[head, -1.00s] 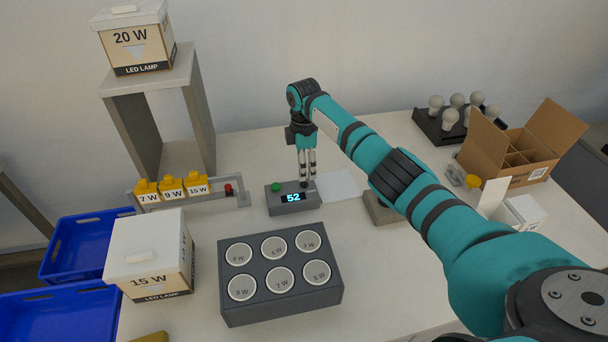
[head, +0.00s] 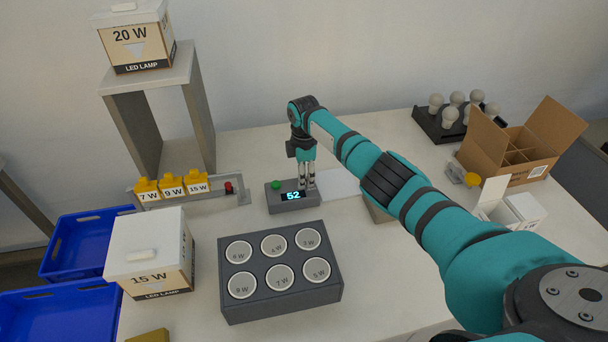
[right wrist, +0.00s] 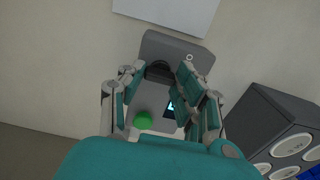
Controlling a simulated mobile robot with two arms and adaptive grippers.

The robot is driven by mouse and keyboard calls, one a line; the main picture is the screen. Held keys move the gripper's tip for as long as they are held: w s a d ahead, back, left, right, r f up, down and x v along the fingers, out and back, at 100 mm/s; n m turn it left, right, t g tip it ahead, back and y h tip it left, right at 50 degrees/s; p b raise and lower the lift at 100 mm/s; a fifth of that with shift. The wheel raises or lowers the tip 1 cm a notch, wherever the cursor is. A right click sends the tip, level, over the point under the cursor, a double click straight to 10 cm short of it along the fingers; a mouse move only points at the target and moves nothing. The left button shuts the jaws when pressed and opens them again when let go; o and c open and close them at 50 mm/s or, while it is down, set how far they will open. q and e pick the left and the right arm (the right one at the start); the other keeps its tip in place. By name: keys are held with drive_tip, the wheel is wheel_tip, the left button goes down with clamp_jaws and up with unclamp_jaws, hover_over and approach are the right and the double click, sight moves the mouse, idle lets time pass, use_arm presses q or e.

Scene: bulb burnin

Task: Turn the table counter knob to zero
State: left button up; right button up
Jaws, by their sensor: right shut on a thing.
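The table counter (head: 291,207) is a small grey box on the table, with a green button (head: 276,185) on its left and a lit display (head: 292,196) reading 52. My right gripper (head: 308,184) points down over the counter's right end. In the right wrist view its fingers (right wrist: 160,75) are on either side of the dark round knob (right wrist: 158,70), and they are shut on it. The fingers mostly hide the knob in the head view. The green button (right wrist: 143,120) also shows in the right wrist view. My left gripper is not in view.
A grey socket block (head: 281,300) stands in front of the counter. A bar with yellow lamp holders (head: 172,185) and a red button (head: 228,187) is to the left. A white sheet (head: 338,184) lies just right of the counter. An open carton (head: 522,150) stands farther right.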

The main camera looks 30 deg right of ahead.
drive_tip(key=shift+c, duration=1.3)
drive_tip(key=m+p, duration=0.1)
drive_tip(key=m, duration=0.2)
drive_tip(key=shift+r+m+p, duration=0.1)
drive_tip(key=shift+m+p, duration=0.2)
drive_tip(key=shift+m, duration=0.1)
drive_tip(key=m+p, duration=0.1)
drive_tip(key=m, duration=0.3)
drive_tip(key=shift+m, duration=0.3)
drive_tip(key=m+p, duration=0.1)
drive_tip(key=m, duration=0.4)
drive_tip(key=shift+w+m+p, duration=0.1)
drive_tip(key=shift+m+p, duration=0.25)
drive_tip(key=shift+m, duration=1.85)
